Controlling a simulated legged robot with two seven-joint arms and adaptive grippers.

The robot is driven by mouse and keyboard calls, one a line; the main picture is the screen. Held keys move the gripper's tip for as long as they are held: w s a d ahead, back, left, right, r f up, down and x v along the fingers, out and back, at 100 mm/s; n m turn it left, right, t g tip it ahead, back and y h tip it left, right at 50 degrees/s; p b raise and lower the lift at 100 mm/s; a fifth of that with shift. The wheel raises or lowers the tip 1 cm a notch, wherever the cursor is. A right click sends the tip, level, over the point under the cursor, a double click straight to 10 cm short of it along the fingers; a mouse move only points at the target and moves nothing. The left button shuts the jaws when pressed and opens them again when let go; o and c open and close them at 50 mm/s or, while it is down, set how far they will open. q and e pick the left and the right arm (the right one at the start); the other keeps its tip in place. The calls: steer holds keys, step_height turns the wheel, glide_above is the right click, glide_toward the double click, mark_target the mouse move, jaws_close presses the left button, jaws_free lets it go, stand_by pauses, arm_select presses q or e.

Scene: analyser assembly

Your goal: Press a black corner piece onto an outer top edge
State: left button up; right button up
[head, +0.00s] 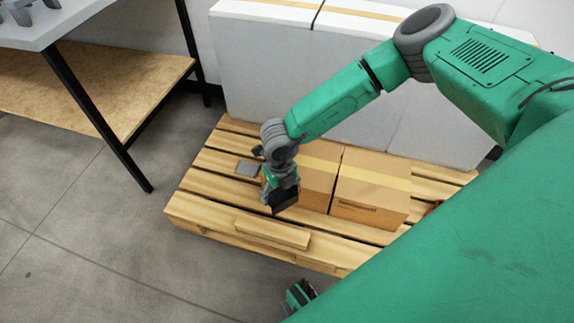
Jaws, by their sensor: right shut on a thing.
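Two cardboard boxes stand side by side on a wooden pallet (210,205): a left box (318,180) and a right box (370,190), each with a pale tape strip on top. My right gripper (281,184) points down at the outer left end of the left box. It is shut on a black corner piece (285,201), which is at the box's front left corner. The gripper hides part of that corner, and I cannot tell whether the piece touches the edge.
A small grey flat piece (247,168) lies on the pallet left of the boxes. A table with black legs (100,120) and a wooden shelf (130,90) is at left. The floor at front left is clear.

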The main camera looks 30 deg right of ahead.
step_height(320, 180, up, 9)
steer(key=w+n, duration=0.2)
steer(key=n, duration=0.7)
step_height(320, 180, up, 14)
steer(key=n, duration=1.4)
glide_above(276, 191)
step_height(276, 191, up, 3)
steer(key=d+n, duration=0.2)
steer(key=n, duration=0.3)
steer(key=s+d+f+m+p, duration=0.3)
steer(key=d+f+m, duration=0.8)
steer(key=d+f, duration=0.8)
steer(key=s+d+f+m, duration=0.45)
steer(key=s+d, duration=0.25)
steer(key=d, duration=0.3)
steer(key=s+d+f+m, duration=0.45)
steer(key=s+d, duration=0.25)
steer(key=d, duration=0.4)
steer(key=f+b, duration=0.3)
steer(key=f, duration=0.1)
steer(key=shift+w+a+f+b, duration=0.1)
steer(key=shift+w+a+b, duration=0.15)
steer(key=shift+b, duration=0.1)
